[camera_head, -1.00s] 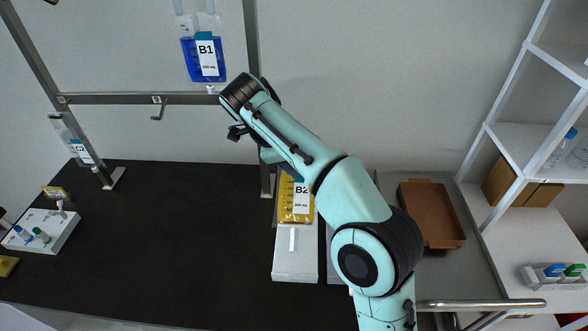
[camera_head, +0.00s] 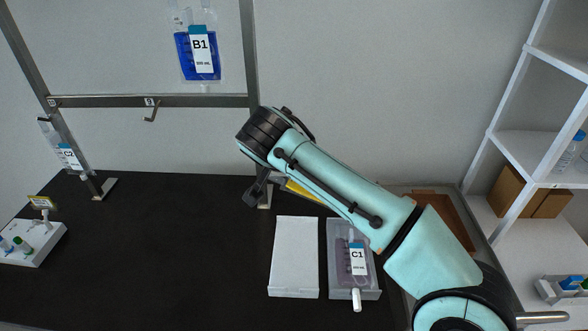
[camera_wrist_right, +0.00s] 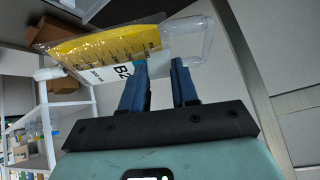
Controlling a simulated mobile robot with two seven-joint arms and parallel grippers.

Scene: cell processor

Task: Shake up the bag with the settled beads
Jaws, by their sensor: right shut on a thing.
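My right gripper (camera_head: 262,188) is shut on bag B2, near its clear top end; the blue fingers (camera_wrist_right: 159,72) show in the right wrist view. Bag B2 (camera_wrist_right: 95,48) holds yellow contents and has a white label. It is tilted nearly sideways in that view, off the bench. In the head view only a yellow strip of B2 (camera_head: 303,191) shows; my right arm hides the rest. I cannot make out settled beads in it. My left gripper is not in view.
Blue bag B1 (camera_head: 201,57) hangs from the metal rack (camera_head: 185,101), and bag C2 (camera_head: 68,158) hangs at left. Bag C1 (camera_head: 357,262) lies in a grey tray beside a white box (camera_head: 295,258). The middle of the black bench (camera_head: 170,255) is clear. Shelves stand at right.

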